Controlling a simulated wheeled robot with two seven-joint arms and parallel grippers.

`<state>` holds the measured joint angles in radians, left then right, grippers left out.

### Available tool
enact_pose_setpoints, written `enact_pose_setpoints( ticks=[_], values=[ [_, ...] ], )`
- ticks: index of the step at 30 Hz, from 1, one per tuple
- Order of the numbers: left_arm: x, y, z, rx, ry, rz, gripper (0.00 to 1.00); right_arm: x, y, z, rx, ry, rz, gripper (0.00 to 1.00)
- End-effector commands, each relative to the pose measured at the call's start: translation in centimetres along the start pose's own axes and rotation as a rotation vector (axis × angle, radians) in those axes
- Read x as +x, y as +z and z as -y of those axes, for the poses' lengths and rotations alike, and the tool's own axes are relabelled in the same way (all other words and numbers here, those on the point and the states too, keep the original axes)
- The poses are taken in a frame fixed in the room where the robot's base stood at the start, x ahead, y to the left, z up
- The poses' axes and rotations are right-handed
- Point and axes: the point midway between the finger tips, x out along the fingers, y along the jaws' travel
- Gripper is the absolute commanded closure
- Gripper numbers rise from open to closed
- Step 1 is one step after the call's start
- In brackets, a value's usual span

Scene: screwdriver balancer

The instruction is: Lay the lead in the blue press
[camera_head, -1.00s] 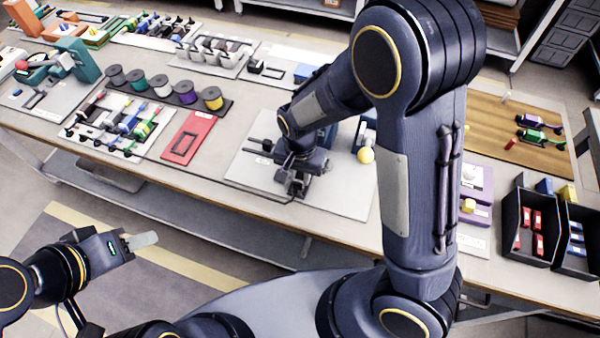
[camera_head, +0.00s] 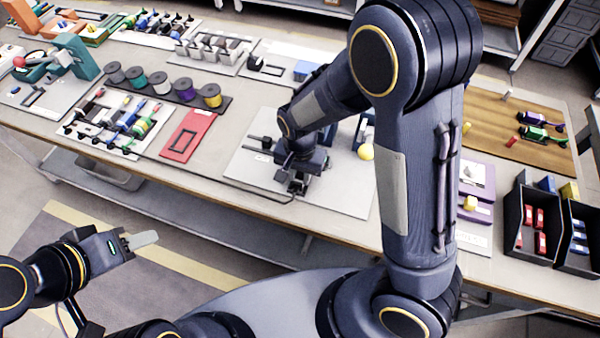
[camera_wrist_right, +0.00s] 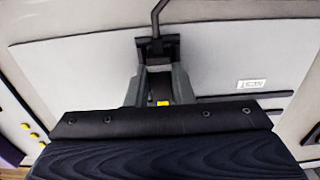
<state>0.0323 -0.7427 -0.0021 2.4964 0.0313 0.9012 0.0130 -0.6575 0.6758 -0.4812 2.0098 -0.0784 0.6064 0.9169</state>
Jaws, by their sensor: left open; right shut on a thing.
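My right gripper (camera_head: 295,186) is low over the pale grey board (camera_head: 345,200) in the middle of the table. In the right wrist view its fingers (camera_wrist_right: 160,88) are shut on a black end piece of the lead (camera_wrist_right: 157,45), whose thin cable runs up out of that view. The blue press (camera_head: 368,130) stands at the back right of the board, with a yellow ball (camera_head: 366,152) in front of it. My right arm hides part of the press, so its inside cannot be made out. My left gripper (camera_head: 146,239) is open and empty, off the table's front edge.
A red plate (camera_head: 188,135), a row of spools (camera_head: 160,84) and a rack of coloured tools (camera_head: 120,120) lie left of the board. Black bins (camera_head: 530,250) stand at the right. The board is bare at its front right.

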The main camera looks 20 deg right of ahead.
Motion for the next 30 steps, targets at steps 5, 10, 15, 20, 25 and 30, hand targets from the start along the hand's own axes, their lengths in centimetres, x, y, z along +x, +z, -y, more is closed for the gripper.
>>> enact_pose_setpoints(
  ticks=[5,10,15,20,25,30],
  values=[
    [0.0,0.0,0.0,0.0,0.0,0.0,0.58,0.0,0.0,0.0,0.0,0.0,0.0,0.71],
    [0.0,0.0,0.0,0.0,0.0,0.0,0.58,0.0,0.0,0.0,0.0,0.0,0.0,0.53],
    [0.0,0.0,0.0,0.0,0.0,0.0,0.58,0.0,0.0,0.0,0.0,0.0,0.0,0.53],
    [-0.1,0.0,0.0,0.0,0.0,0.0,0.58,-0.8,0.0,0.1,-0.001,-0.003,-0.002,0.53],
    [-0.2,-0.1,-0.1,0.0,0.0,0.0,0.58,-3.6,-0.1,0.1,-0.003,-0.006,-0.004,0.53],
    [-0.3,-0.2,-0.1,0.0,0.0,0.0,0.58,-6.3,0.0,0.1,-0.001,-0.005,-0.002,0.53]
  ],
)
